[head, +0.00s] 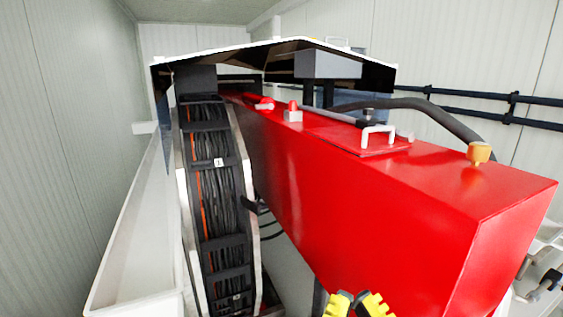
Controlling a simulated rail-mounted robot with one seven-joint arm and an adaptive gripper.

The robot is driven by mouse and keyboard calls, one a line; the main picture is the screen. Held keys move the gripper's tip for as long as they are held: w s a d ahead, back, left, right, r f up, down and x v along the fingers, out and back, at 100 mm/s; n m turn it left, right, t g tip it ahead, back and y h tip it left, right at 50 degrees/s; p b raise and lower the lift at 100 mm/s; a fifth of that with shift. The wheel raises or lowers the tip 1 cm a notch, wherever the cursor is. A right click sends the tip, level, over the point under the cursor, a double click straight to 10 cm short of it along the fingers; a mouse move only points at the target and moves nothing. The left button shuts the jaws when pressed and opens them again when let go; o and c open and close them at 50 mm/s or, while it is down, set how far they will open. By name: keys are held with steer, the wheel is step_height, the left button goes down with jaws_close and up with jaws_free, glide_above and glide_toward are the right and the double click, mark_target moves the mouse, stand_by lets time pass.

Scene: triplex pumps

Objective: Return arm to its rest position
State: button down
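The yellow and black end of my gripper (357,304) shows at the bottom edge, right of centre. It is in front of the lower part of a large red housing (370,215). Two yellow-tipped parts lean toward each other, and the frame cuts off the rest. I cannot tell whether the fingers are apart or shut, or whether anything is between them. The rest of my arm cannot be made out.
The red housing fills the right half, with a metal handle (378,133) and an orange-yellow cap (479,153) on top. A cable chain (213,190) runs along its left. A white trough (140,240) and walls flank the left. Dark pipes (460,113) line the right wall.

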step_height(320, 180, up, 24)
steer(key=p, duration=2.4)
steer(key=shift+r, duration=0.2)
steer(key=c, duration=1.8)
jaws_free()
jaws_close()
